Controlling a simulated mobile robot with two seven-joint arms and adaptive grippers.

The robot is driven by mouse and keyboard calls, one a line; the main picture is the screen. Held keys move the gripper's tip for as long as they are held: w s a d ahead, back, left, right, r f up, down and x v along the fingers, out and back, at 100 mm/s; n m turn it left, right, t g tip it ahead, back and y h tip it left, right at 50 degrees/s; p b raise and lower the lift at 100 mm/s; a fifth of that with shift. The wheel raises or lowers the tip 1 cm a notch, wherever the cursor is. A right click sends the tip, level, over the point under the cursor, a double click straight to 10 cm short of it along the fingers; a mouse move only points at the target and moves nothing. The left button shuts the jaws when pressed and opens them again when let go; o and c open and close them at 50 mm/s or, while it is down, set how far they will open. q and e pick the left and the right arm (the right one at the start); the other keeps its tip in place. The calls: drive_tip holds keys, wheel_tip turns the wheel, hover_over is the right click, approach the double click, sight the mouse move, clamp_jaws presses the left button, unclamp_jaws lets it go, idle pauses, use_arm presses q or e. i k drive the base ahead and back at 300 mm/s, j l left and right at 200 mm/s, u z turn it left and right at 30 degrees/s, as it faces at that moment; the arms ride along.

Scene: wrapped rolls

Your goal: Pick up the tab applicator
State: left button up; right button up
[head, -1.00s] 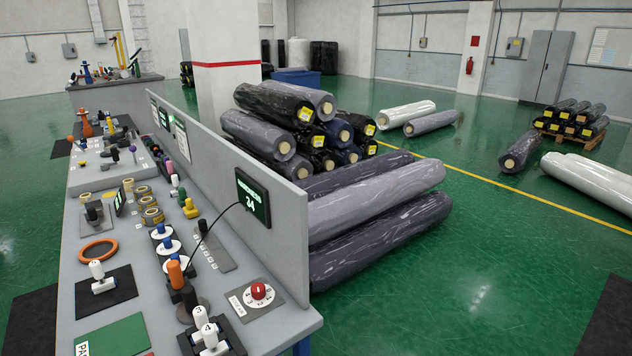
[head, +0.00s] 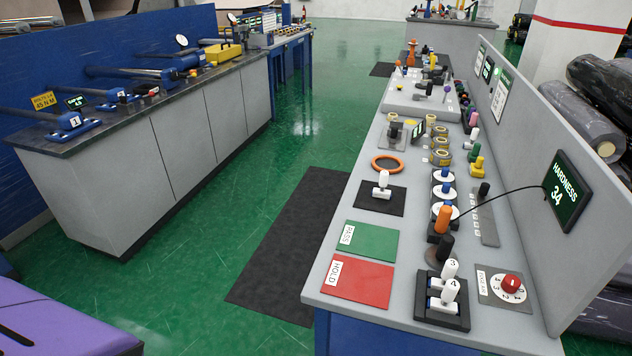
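I cannot tell for sure which tool is the tab applicator. Several handled tools stand on the grey bench (head: 335,215) at the right of the head view. A white-handled tool (head: 382,184) stands on a black mat. An orange-handled tool (head: 442,219) stands farther right, with a black-knobbed piece (head: 446,243) just in front of it. Two white-topped handles marked 3 (head: 451,267) and 4 (head: 449,289) sit in a black holder at the near end. Neither of my grippers is in view.
Green (head: 366,241) and red HOLD (head: 357,281) pads lie on the near bench. An upright panel with a HARDNESS display (head: 566,192) edges its right side. A dark-topped counter (head: 150,100) stands left. Between them are green floor and a black mat (head: 285,245).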

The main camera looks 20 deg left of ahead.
sight(381, 192)
drive_tip(key=u, duration=1.85)
drive_tip(key=i+j+u, duration=0.1)
drive_tip(key=i, duration=0.6)
drive_tip(key=i+j+u, duration=0.1)
drive_tip(key=i, duration=0.65)
drive_tip(key=i+l+z, duration=0.1)
drive_tip(key=i+z, duration=0.25)
drive_tip(key=i+j+z, duration=0.1)
drive_tip(key=i+z, duration=0.3)
drive_tip(key=i+j+z, duration=0.2)
drive_tip(key=i+z, duration=0.15)
drive_tip(key=i, duration=0.15)
drive_tip(key=i+z, duration=0.45)
drive_tip(key=i, duration=1.1)
drive_tip(key=i+j+z, duration=0.1)
drive_tip(key=i+z, duration=0.3)
drive_tip(key=i+j+z, duration=0.25)
drive_tip(key=i+z, duration=0.15)
drive_tip(key=z, duration=1.8)
drive_tip(key=i+j, duration=0.05)
